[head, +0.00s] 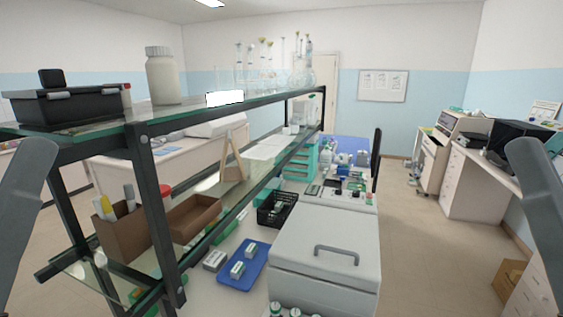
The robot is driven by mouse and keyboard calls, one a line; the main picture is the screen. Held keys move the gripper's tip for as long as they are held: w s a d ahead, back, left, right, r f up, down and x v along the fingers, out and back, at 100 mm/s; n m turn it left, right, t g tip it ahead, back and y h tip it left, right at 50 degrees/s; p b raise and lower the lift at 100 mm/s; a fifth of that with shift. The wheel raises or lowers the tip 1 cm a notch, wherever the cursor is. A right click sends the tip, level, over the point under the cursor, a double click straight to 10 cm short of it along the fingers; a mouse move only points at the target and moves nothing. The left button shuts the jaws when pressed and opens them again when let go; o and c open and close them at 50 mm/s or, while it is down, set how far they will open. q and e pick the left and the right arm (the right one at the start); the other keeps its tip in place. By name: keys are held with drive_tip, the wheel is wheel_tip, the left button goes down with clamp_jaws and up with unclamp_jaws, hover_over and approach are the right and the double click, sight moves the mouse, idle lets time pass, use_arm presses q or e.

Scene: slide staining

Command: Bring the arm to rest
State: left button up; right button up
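In the head view, parts of both my arms show as grey links at the far left and far right edges. Neither gripper is in the picture, so I cannot see whether they hold anything. No arm part touches the bench or the shelf as far as this view shows.
A dark-framed glass shelf (222,116) runs along the left, with a white bottle (163,78) and a black box (65,104) on top. Below are a blue tray (257,262), a black basket (266,220) and a white lidded box (325,262). Open floor (415,230) lies right.

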wheel_tip(320, 180, up, 25)
drive_tip(key=p, duration=2.1)
drive_tip(key=shift+p, duration=0.3)
drive_tip(key=shift+r, duration=0.1)
